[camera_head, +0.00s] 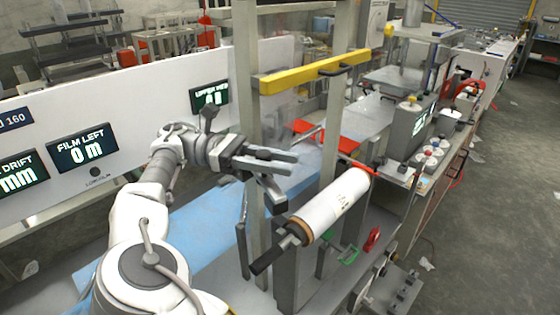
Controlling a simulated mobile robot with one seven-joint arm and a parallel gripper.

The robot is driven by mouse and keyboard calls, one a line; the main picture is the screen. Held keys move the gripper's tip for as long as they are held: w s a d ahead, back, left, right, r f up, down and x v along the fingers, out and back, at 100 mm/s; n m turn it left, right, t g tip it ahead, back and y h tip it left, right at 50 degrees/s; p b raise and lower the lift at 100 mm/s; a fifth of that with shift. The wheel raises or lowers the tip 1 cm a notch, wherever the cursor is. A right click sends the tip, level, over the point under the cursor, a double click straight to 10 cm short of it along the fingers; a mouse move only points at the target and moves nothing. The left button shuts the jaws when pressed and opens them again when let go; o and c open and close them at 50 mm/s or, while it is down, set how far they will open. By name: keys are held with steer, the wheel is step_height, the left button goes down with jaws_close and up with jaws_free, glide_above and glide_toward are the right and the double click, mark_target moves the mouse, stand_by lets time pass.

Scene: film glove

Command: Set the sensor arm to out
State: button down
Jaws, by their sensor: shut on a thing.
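My gripper (282,180) is at the middle of the view, beside the grey upright post and to the upper left of the white film roll. It is shut on a grey part, which I take to be the sensor arm. The fingers hide much of this part, so its shape and its exact setting cannot be told. The white film roll (332,207) lies tilted on its spindle, with a dark handle at its lower left end.
A yellow crossbar (316,73) spans the grey posts above my gripper. A white panel with displays (82,149) stands at left. The floor at right is largely clear.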

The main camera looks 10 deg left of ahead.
steer(key=c, duration=0.8)
jaws_free()
steer(key=d+r+b, duration=0.1)
steer(key=d+r, duration=0.4)
steer(key=d, duration=0.1)
steer(key=d+r+b, duration=0.2)
steer(key=d+r, duration=0.3)
steer(key=r, duration=0.1)
steer(key=shift+s+d, duration=0.1)
steer(key=shift+d, duration=0.25)
